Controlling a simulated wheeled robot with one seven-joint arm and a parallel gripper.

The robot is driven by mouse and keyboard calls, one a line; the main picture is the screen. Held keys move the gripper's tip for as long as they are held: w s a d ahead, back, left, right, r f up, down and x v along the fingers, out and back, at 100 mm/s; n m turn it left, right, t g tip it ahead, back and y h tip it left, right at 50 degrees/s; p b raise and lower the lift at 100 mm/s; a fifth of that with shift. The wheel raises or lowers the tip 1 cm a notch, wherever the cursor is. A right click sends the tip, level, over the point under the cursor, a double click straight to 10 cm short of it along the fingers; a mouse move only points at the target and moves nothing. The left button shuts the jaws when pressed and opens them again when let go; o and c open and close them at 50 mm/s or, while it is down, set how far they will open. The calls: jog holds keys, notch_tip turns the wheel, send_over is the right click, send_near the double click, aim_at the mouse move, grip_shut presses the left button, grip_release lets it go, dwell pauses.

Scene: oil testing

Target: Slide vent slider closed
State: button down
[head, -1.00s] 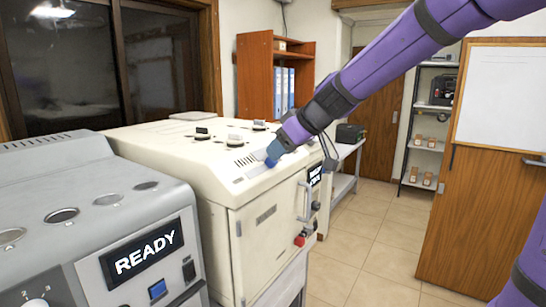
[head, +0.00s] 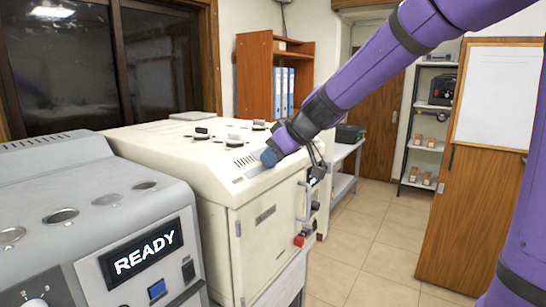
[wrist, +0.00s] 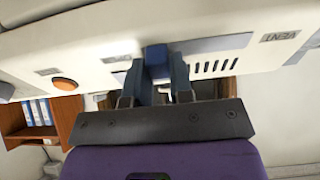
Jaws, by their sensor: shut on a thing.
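The vent slider shows in the wrist view as a blue knob (wrist: 157,60) on a grey track strip (wrist: 215,44) on the cream machine (head: 180,158). My gripper (wrist: 158,72) is shut on the knob, one finger on each side. In the head view my gripper (head: 268,158) is at the machine's sloped top edge and mostly hides the knob. Dark vent slots (wrist: 215,67) lie beside the track, right of the knob in the wrist view. A VENT label (wrist: 279,37) is farther right.
A grey machine with a READY display (head: 147,255) stands in front at left. The cream machine's front has a vertical handle (head: 305,201) and a red knob (head: 298,241) below my gripper. An orange button (wrist: 65,84) shows in the wrist view. Floor at right is clear.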

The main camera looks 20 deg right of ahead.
aim_at(247, 172)
jog(key=s+a, duration=0.1)
jog(key=a, duration=0.1)
jog(key=s+a, duration=0.3)
jog(key=a, duration=0.1)
jog(key=shift+s, duration=0.15)
jog(key=c, duration=1)
grip_release()
jog(key=shift+s+a, duration=0.1)
jog(key=shift+d+r, duration=0.2)
jog(key=v, duration=1)
jog(key=shift+s, duration=0.2)
